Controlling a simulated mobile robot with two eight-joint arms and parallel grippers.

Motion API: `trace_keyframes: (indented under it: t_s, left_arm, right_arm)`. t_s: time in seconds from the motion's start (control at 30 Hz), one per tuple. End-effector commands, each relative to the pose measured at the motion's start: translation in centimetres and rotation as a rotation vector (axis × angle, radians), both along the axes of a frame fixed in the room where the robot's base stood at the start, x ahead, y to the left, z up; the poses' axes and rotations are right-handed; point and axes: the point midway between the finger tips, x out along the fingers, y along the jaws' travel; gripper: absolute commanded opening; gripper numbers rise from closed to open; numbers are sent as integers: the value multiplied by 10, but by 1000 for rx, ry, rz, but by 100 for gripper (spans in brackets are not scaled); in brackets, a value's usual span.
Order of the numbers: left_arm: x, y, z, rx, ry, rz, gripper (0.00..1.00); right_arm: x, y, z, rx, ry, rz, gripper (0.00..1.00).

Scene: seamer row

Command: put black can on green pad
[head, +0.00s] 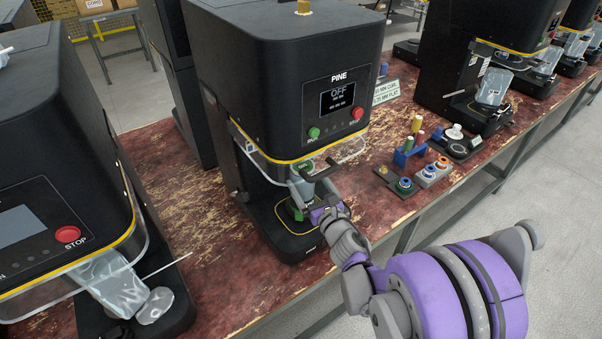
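The green pad (298,213) shows as small green patches on the black base of the machine marked PINE, inside a yellow outline. My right gripper (318,190) reaches in from the right, under the machine's head and just above the pad. Its dark fingers are small and partly mixed with the clear guard and a greyish shape (301,187) between them and the machine. I cannot make out whether they are closed on anything. I cannot pick out the black can for sure; it may be hidden at the gripper. My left gripper is not in view.
The PINE machine (290,75) has a clear guard (346,150) close above my gripper. Another machine (50,190) stands at left, with a bagged item (115,285). A blue rack (408,153) and small gauges (432,172) sit right on the red worn bench (195,210).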

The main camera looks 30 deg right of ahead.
Motion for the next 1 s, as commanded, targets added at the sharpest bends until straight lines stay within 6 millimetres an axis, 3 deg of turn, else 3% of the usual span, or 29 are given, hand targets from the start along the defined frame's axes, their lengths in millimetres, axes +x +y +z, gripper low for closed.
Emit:
trace_keyframes:
  t_s: [0.1, 0.23, 0.47, 0.57, 0.67, 0.77, 0.87, 1.0]
  left_arm:
    - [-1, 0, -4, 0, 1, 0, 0]
    - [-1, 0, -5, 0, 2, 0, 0]
    - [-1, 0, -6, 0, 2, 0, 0]
    - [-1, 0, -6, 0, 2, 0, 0]
    - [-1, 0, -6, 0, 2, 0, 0]
    - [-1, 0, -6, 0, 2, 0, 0]
    - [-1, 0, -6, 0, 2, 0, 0]
    - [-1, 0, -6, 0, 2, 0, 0]
  right_arm:
    - [-25, 2, -1, -1, 0, -2, 100]
    - [-43, 5, 0, -1, 0, -1, 100]
    - [-55, 6, 0, 4, 0, -1, 100]
    - [-55, 6, 2, 83, -1, -22, 100]
    - [-59, 5, 6, 328, -5, -90, 100]
    - [-69, 6, 3, 731, -11, -211, 100]
    - [-88, 16, -11, 1199, -18, -377, 100]
    - [-129, 47, -40, 1809, -31, -679, 100]
